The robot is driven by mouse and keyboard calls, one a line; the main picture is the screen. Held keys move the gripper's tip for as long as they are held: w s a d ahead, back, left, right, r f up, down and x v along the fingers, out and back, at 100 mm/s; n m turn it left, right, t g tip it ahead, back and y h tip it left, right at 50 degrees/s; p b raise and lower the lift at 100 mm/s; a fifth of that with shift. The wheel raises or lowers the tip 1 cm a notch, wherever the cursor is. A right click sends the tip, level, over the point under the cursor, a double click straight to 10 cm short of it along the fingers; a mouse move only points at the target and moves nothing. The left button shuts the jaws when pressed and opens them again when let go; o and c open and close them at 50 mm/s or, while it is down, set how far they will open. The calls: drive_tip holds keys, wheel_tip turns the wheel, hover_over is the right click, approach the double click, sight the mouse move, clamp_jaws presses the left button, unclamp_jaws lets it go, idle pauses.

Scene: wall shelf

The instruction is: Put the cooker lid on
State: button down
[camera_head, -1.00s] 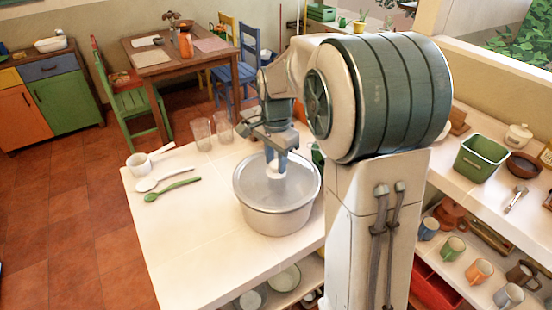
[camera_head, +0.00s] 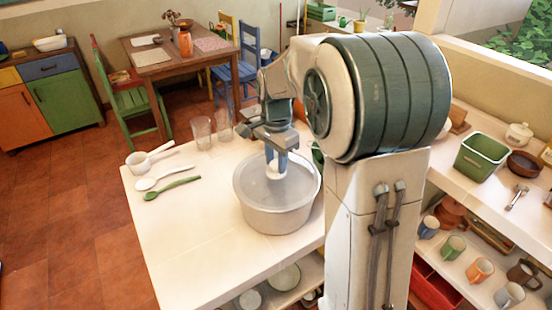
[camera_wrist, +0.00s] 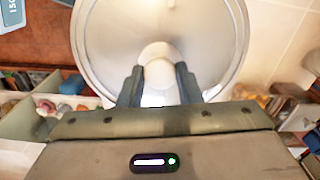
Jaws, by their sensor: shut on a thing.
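The grey-white cooker pot (camera_head: 277,217) stands on the white counter near its front right edge. The round, pale cooker lid (camera_head: 296,190) lies over the pot's mouth, its edge close to the rim. I cannot tell whether it rests fully on the rim. My gripper (camera_head: 276,165) points down over the lid, shut on its white knob. In the wrist view, my gripper (camera_wrist: 159,82) has a finger on each side of the knob (camera_wrist: 158,65), and the lid (camera_wrist: 205,35) fills the upper middle. My gripper hides part of the lid's near side there.
Two clear glasses (camera_head: 201,133) stand behind the pot. A white cup (camera_head: 138,164), a white spoon (camera_head: 146,184) and a green spoon (camera_head: 171,188) lie at the counter's left. A green bin (camera_head: 482,157) stands on the right shelf. The front left counter is clear.

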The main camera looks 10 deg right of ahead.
drive_tip(key=shift+f, duration=0.1)
drive_tip(key=c, duration=0.9)
unclamp_jaws()
drive_tip(key=shift+c, duration=0.2)
wheel_tip(320, 180, up, 14)
drive_tip(key=b, duration=0.1)
drive_tip(key=shift+s+f, duration=0.1)
drive_tip(key=s+f+n+t, duration=0.1)
drive_tip(key=s+f+n, duration=0.4)
drive_tip(key=s, duration=0.5)
drive_tip(key=s+f+n+t, duration=0.2)
drive_tip(key=s+f+n, duration=0.4)
drive_tip(key=s, duration=0.5)
drive_tip(key=shift+n, duration=0.7)
